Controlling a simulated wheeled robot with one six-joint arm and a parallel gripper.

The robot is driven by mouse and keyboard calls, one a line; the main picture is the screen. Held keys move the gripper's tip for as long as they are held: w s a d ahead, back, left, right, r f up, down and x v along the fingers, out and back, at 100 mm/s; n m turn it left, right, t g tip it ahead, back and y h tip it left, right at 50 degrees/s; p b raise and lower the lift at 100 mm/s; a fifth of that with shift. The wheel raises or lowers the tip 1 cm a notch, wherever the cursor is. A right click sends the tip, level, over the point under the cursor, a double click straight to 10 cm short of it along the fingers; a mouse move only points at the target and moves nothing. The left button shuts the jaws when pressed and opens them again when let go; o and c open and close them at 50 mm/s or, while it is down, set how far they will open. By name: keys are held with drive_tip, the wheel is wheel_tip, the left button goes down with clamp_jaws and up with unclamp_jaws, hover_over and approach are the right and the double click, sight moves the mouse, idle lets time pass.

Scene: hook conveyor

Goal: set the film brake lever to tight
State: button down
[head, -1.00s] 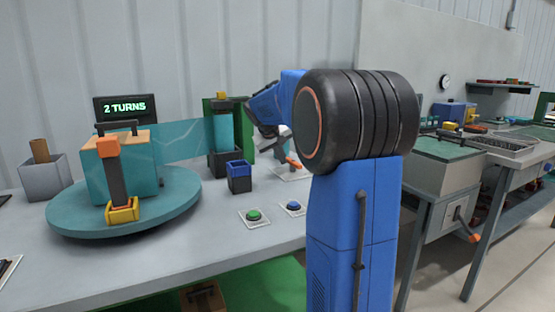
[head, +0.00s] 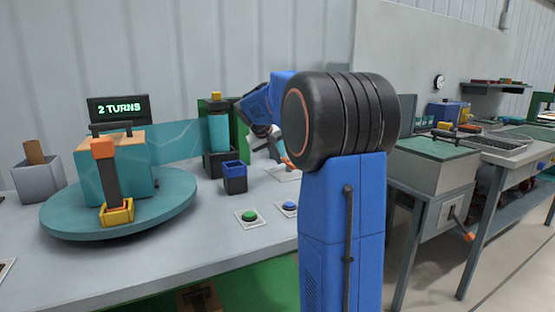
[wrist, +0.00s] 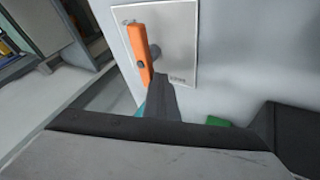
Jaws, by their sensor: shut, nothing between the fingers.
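The film brake lever (wrist: 140,55) is an orange handle on a grey pivot, set on a pale plate (wrist: 180,22) in the wrist view. It points toward the upper left of the plate, near a small mark there; another small label sits at the lower right, and both are too small to read. In the head view only a bit of the orange lever (head: 288,163) shows behind my arm. My gripper (wrist: 161,88) is shut and empty. Its dark fingertips are right beside the lever's lower end; I cannot tell whether they touch it.
A teal turntable (head: 70,222) carries a wrapped box (head: 130,178) at left. A screen (head: 118,108) reads "2 TURNS". A green button (head: 249,216) and a blue button (head: 289,206) sit in front of the lever. A blue-topped block (head: 234,178) stands left of it.

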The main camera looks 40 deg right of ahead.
drive_tip(key=shift+w+d+m+g, duration=0.2)
drive_tip(key=shift+m+g, duration=0.2)
drive_tip(key=shift+m, duration=0.2)
drive_tip(key=shift+w+d+m+g, duration=0.2)
drive_tip(key=shift+m+g, duration=0.2)
drive_tip(key=shift+m, duration=0.2)
drive_tip(key=m+g, duration=0.1)
drive_tip(key=d+m+g, duration=0.1)
drive_tip(key=m, duration=0.1)
drive_tip(key=shift+w+d+m, duration=0.15)
drive_tip(key=shift+w+m, duration=0.05)
drive_tip(key=shift+m, duration=0.1)
drive_tip(key=shift+d+g, duration=0.15)
drive_tip(key=shift+g, duration=0.15)
drive_tip(key=shift+d, duration=0.65)
drive_tip(key=m+g, duration=0.1)
drive_tip(key=d+m, duration=0.1)
drive_tip(key=m, duration=0.1)
drive_tip(key=shift+s+d+g+y, duration=0.15)
drive_tip(key=shift+g+y, duration=0.15)
drive_tip(key=shift+g, duration=0.1)
drive_tip(key=shift+s+d, duration=0.35)
drive_tip(key=shift+d, duration=0.05)
drive_tip(key=shift+r, duration=0.1)
